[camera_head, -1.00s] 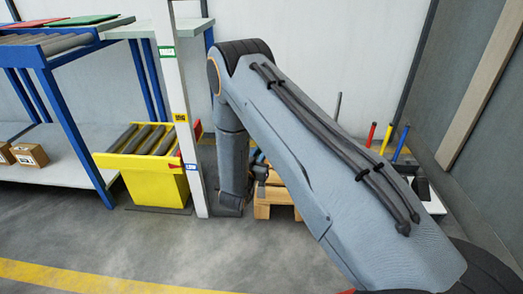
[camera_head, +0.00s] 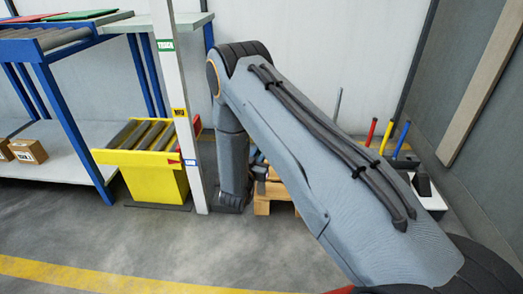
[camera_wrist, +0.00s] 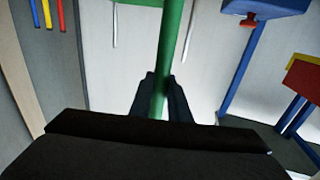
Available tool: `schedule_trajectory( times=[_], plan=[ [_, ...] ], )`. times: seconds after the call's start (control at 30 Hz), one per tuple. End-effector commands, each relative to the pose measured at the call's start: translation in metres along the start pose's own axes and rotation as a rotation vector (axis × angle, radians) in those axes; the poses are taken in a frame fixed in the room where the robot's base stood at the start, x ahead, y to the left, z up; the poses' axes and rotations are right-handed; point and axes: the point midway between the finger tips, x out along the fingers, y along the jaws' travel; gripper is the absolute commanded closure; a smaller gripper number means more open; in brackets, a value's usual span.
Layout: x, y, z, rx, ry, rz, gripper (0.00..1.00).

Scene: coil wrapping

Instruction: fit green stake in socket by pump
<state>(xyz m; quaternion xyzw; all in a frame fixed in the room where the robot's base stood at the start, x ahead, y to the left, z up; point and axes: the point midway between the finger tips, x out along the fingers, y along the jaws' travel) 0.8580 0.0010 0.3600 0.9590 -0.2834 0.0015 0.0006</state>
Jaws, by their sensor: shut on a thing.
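The green stake (camera_wrist: 172,50) runs up through the middle of the wrist view. My gripper (camera_wrist: 161,92) is shut on it, with dark fingers on both sides. The stake's lower end is hidden behind the gripper body. In the head view, my own arm hides the gripper and the stake. A dark grey and blue thing (camera_head: 259,172), perhaps the pump, shows partly beside my arm above a wooden pallet (camera_head: 263,207). I cannot make out the socket.
Red (camera_head: 371,132), yellow (camera_head: 386,137) and blue (camera_head: 402,138) stakes stand by a white tray (camera_head: 431,200) at right. A white post (camera_head: 180,100), yellow roller bin (camera_head: 155,183) and blue-framed rack (camera_head: 70,125) are at left. The front floor is clear.

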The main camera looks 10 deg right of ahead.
Motion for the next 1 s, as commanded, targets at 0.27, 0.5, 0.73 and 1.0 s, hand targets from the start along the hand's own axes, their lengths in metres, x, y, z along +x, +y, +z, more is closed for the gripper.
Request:
schedule_trajectory(
  times=[0.27, 0.5, 0.73, 1.0],
  plan=[
    [0.000, 0.000, 0.006, 0.000, 0.001, 0.000, 1.00],
    [0.000, 0.000, 0.012, 0.000, 0.001, 0.000, 1.00],
    [0.000, 0.000, 0.011, 0.000, 0.001, 0.000, 0.62],
    [-0.006, 0.000, 0.011, -0.001, -0.001, -0.001, 0.62]
  ],
)
